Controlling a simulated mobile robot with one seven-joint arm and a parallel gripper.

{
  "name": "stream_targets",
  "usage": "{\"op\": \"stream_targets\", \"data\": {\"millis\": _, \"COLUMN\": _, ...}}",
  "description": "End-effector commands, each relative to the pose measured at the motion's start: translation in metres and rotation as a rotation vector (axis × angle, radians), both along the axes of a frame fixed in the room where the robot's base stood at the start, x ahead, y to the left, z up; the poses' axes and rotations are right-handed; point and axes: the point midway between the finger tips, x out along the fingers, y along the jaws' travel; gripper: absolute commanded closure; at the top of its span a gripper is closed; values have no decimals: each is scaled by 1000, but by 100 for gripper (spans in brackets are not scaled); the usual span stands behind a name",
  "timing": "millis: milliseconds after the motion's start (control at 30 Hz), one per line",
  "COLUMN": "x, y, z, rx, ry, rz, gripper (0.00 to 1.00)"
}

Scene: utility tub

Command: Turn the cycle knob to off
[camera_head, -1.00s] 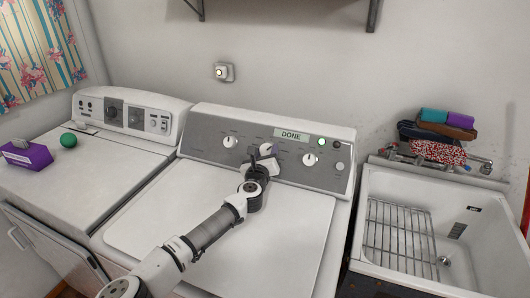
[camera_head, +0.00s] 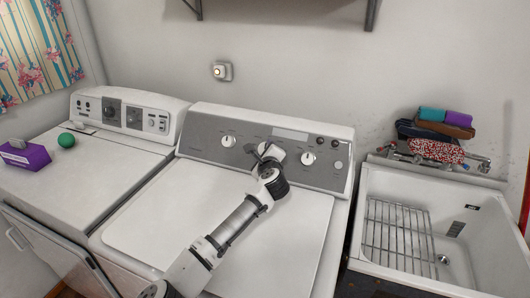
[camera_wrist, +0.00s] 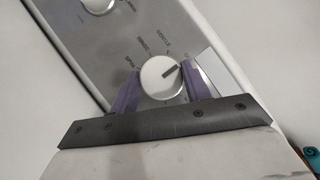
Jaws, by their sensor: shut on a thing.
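The cycle knob (camera_wrist: 160,78) is a round white dial with a dark pointer line in the wrist view. The line points to the upper right, to the right of the word GENTLE. Part of the lettering around it is hidden by my fingers. My gripper (camera_head: 267,152) is at the middle of the washer's grey control panel (camera_head: 195,145) in the head view and hides the knob there. In the wrist view its purple fingers (camera_wrist: 158,88) are shut on the knob, one on each side. The panel's display (camera_head: 291,135) is blank.
Two more white knobs, a left one (camera_head: 228,141) and a right one (camera_head: 308,158), flank my gripper. A dryer (camera_head: 75,175) with a green ball (camera_head: 66,140) and purple box (camera_head: 25,155) stands left. A sink (camera_head: 480,225) with a wire rack (camera_head: 398,235) stands right.

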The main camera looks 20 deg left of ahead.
Motion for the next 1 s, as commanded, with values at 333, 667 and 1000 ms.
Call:
{"op": "stream_targets", "data": {"millis": 333, "x": 0, "y": 1, "z": 1, "rx": -15, "ry": -1, "rz": 12, "gripper": 76}}
{"op": "stream_targets", "data": {"millis": 667, "x": 0, "y": 1, "z": 1, "rx": -14, "ry": -1, "rz": 11, "gripper": 33}}
{"op": "stream_targets", "data": {"millis": 1000, "x": -1, "y": 0, "z": 0, "rx": -15, "ry": 0, "rz": 10, "gripper": 31}}
